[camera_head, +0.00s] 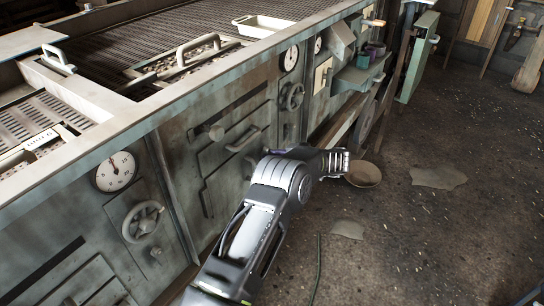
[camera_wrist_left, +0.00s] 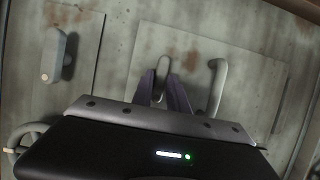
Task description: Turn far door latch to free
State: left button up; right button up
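In the left wrist view a small grey latch (camera_wrist_left: 163,65) stands upright on a door panel (camera_wrist_left: 255,70). The two purple-dark fingers of my left gripper (camera_wrist_left: 162,88) are apart, one on each side of the latch's lower part. The frame does not show whether they press on it. A longer curved door handle (camera_wrist_left: 217,82) is just right of the fingers. In the head view my left arm covers part of the machine front, and its fingers and this latch cannot be made out clearly. My right gripper is in neither view.
In the wrist view another grey knob (camera_wrist_left: 60,55) is at the left, above a handwheel (camera_wrist_left: 25,142). In the head view the machine front carries gauges (camera_head: 115,171), a handwheel (camera_head: 143,222) and another door handle (camera_head: 243,138). A round pan (camera_head: 363,174) lies beyond my arm; the floor right is mostly clear.

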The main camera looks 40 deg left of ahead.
pick_arm(q)
jog(key=o, duration=0.3)
jog(key=shift+o, duration=0.2)
jog(key=shift+d, duration=0.1)
jog(key=v, duration=0.7)
jog(key=shift+d+r, duration=0.2)
jog(key=shift+d, duration=0.1)
jog(key=shift+w, duration=0.1)
